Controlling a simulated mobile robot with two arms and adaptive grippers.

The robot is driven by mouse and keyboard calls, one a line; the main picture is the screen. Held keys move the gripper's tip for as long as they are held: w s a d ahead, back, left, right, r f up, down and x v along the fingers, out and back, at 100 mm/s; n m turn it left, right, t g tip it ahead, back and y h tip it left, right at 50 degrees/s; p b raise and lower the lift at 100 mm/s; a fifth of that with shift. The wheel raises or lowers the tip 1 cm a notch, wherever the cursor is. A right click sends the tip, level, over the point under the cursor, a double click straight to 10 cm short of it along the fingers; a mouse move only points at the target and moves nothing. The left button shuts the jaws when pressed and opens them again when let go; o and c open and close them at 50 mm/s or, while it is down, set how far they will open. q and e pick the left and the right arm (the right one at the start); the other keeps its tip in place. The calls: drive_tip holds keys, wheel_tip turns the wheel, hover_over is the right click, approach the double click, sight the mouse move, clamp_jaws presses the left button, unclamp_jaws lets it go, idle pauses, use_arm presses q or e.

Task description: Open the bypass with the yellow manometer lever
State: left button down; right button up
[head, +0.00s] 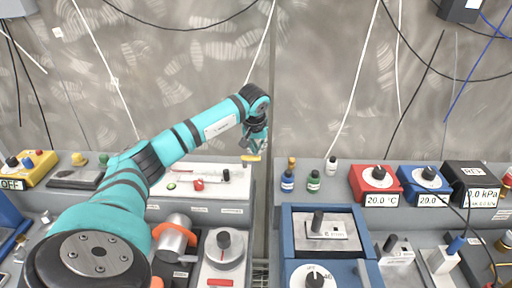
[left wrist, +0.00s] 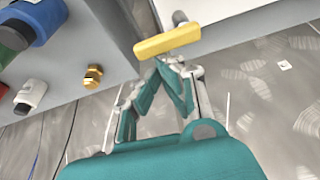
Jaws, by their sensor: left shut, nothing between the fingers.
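The yellow lever (head: 251,158) sticks out at the right end of the back bench's white-topped unit (head: 230,192). It also shows in the left wrist view as a yellow bar (left wrist: 168,40) on a short grey stem. My left gripper (head: 254,146) points down just above and behind the lever, with its fingers shut and empty. In the left wrist view the fingertips (left wrist: 172,64) are close below the bar; I cannot tell whether they touch it. My right gripper is in neither view.
A red box (head: 374,184) and a blue box (head: 424,184) with dials sit further right. A blue-framed unit (head: 290,222) stands in front. Cables hang along the steel wall behind.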

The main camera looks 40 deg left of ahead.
sight(258, 157)
use_arm(q)
drive_tip(key=shift+d+m, duration=0.1)
drive_tip(key=shift+m, duration=0.2)
drive_tip(key=shift+s+d, duration=0.15)
drive_tip(key=shift+d, duration=0.1)
drive_tip(key=shift+s+d+m+h, duration=0.35)
drive_tip(key=shift+d+m, duration=0.2)
drive_tip(key=shift+m, duration=0.25)
drive_tip(key=shift+s+d, duration=0.1)
drive_tip(key=shift+d, duration=0.05)
drive_tip(key=shift+s+d+f+b, duration=0.1)
drive_tip(key=shift+s+d+b, duration=0.2)
drive_tip(key=shift+s, duration=0.2)
drive_tip(key=shift+s+d+b, duration=0.25)
drive_tip(key=shift+s+b, duration=0.05)
drive_tip(key=shift+s, duration=0.15)
drive_tip(key=shift+s+m+b, duration=0.55)
drive_tip(key=shift+s+m, duration=0.05)
drive_tip(key=shift+s, duration=0.55)
